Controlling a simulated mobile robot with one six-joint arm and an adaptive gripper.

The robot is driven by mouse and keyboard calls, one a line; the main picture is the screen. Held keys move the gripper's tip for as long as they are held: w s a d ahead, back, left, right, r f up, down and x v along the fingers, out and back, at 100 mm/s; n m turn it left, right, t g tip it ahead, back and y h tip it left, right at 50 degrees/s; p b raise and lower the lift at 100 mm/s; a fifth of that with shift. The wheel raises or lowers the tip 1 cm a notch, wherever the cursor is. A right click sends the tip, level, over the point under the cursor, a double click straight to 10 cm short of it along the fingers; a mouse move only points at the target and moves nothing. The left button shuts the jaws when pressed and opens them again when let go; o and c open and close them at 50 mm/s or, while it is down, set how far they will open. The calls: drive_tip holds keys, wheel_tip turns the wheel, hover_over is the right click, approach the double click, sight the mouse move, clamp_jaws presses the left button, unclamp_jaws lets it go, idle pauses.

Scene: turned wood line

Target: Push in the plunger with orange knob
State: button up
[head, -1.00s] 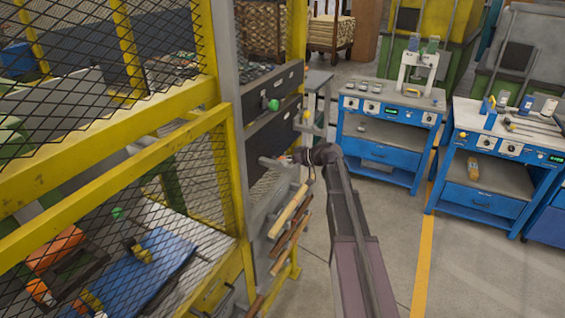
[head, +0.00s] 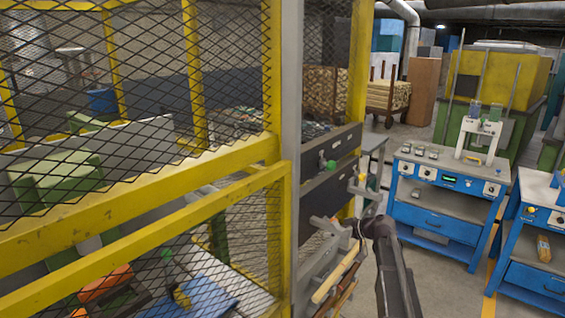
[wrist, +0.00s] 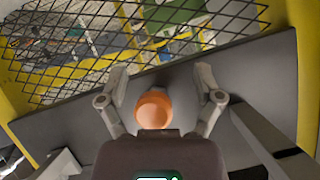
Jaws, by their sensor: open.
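In the wrist view the round orange knob (wrist: 154,108) stands out from a dark grey panel (wrist: 68,122). My gripper (wrist: 160,82) is open, with one finger on each side of the knob. A gap shows between the knob and each finger; I cannot tell whether the palm touches it. The plunger's shaft is hidden behind the knob. In the head view my gripper (head: 330,226) is beside the grey post of the yellow cage, and the orange knob cannot be made out there.
A green knob (head: 331,165) and a small yellow knob (head: 362,178) sit higher near the dark panels. Yellow mesh fencing (head: 150,205) fills the left. Wooden rods (head: 335,275) lie below my gripper. A blue workbench (head: 440,225) stands right, with open floor before it.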

drive_tip(key=s+f+m+g+h+b, duration=0.2)
drive_tip(key=s+f+h+b, duration=0.1)
drive_tip(key=s+f, duration=0.4)
drive_tip(key=s+a+f+m+g+h+p, duration=0.1)
drive_tip(key=s+a+m+g+h+p, duration=0.1)
drive_tip(key=s, duration=0.9)
drive_tip(key=s+a+m+g+h+p, duration=0.2)
drive_tip(key=s+h, duration=0.3)
drive_tip(key=s, duration=0.6)
drive_tip(key=shift+f+m+g+p, duration=0.4)
drive_tip(key=shift+m+g, duration=0.1)
drive_tip(key=shift+m, duration=0.2)
drive_tip(key=c, duration=0.4)
drive_tip(key=shift+d, duration=0.15)
